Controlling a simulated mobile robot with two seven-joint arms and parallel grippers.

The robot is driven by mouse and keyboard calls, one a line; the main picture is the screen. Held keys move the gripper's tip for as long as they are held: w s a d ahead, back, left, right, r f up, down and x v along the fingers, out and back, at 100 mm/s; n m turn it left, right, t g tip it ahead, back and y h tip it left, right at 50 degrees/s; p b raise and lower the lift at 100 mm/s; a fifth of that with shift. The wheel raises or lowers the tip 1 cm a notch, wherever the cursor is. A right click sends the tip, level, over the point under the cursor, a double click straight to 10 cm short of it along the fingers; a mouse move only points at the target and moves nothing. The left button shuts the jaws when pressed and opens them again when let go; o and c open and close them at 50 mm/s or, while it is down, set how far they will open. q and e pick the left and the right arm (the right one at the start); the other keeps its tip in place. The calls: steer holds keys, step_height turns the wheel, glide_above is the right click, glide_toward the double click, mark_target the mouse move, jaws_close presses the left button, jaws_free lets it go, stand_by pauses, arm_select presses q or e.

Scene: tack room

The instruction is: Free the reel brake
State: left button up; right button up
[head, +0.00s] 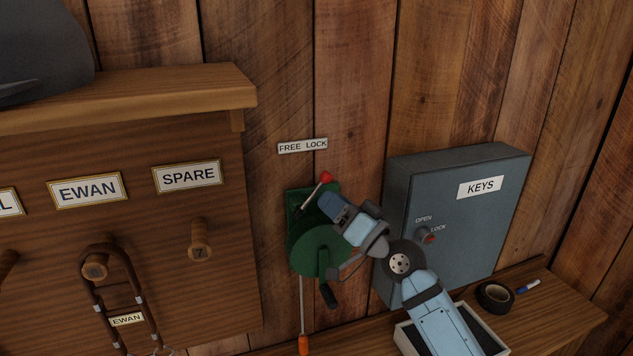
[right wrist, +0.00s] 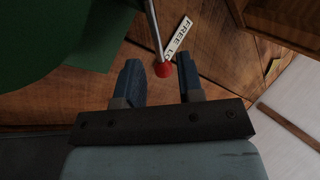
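A green reel (head: 317,250) is mounted on the plank wall. Its brake lever has a thin metal shaft and a red knob (head: 325,177), and it leans right, toward the LOCK word of the FREE LOCK label (head: 302,146). My right gripper (head: 334,203) is just below and right of the knob, in front of the reel's right edge. In the right wrist view the two fingers are apart and the red knob (right wrist: 163,69) shows between their tips. I see no contact, and the depth is unclear. My left gripper is not in view.
A grey KEYS box (head: 460,215) with a small OPEN/LOCK knob stands right of the reel, close to my right arm. Below are a shelf (head: 560,320), black tape (head: 494,296) and a pen. A peg rack (head: 140,250) stands left. A cord with an orange end (head: 303,345) hangs below the reel.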

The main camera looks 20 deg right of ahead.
mark_target(317, 189)
steer(key=p+x, duration=0.1)
steer(key=x, duration=0.3)
steer(key=shift+w+a, duration=0.15)
steer(key=shift+w, duration=0.25)
